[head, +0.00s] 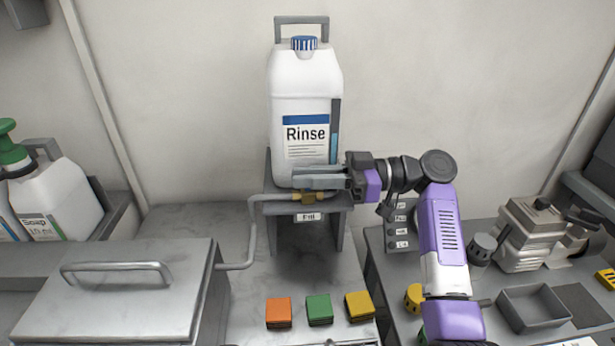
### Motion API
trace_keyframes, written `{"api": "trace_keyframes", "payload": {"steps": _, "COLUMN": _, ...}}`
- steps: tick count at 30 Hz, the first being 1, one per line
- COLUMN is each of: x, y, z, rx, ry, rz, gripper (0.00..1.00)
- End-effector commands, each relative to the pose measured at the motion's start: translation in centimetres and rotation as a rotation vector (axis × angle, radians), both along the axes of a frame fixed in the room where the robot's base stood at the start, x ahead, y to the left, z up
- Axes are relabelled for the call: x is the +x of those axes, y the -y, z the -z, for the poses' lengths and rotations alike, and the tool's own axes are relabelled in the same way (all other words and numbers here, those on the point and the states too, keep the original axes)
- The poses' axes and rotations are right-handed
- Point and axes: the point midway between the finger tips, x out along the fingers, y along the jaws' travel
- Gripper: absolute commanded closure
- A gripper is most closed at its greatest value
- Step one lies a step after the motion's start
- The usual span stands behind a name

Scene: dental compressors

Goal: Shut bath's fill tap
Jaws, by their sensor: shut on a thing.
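The fill tap (290,201) is a small brass fitting under the white Rinse container (305,105), above a label (308,217) reading "Fill". A grey pipe (251,235) runs from it to the bath (125,300), a metal box with a closed lid and a bar handle. My gripper (299,178) reaches in from the right, its fingers lying level just above the brass body and in front of the container's base. It is shut on the tap's handle, which the fingers mostly hide. I cannot tell the handle's angle.
Orange (279,312), green (319,309) and yellow (359,306) blocks lie on the counter below the stand (341,230). A Soap container (62,205) stands at left. A grey tray (533,307) and a metal device (535,235) are at right.

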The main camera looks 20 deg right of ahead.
Motion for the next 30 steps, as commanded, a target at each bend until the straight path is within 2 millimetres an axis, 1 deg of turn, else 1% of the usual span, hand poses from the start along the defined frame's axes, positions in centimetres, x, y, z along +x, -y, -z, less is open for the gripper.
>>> {"api": "trace_keyframes", "payload": {"steps": 8, "x": -0.19, "y": -0.04, "z": 0.17, "rx": -0.002, "ry": 0.002, "rz": 0.156, "gripper": 1.0}}
{"api": "trace_keyframes", "payload": {"steps": 30, "x": -0.2, "y": -0.13, "z": -0.36, "rx": -0.002, "ry": -0.001, "rz": 0.834, "gripper": 1.0}}
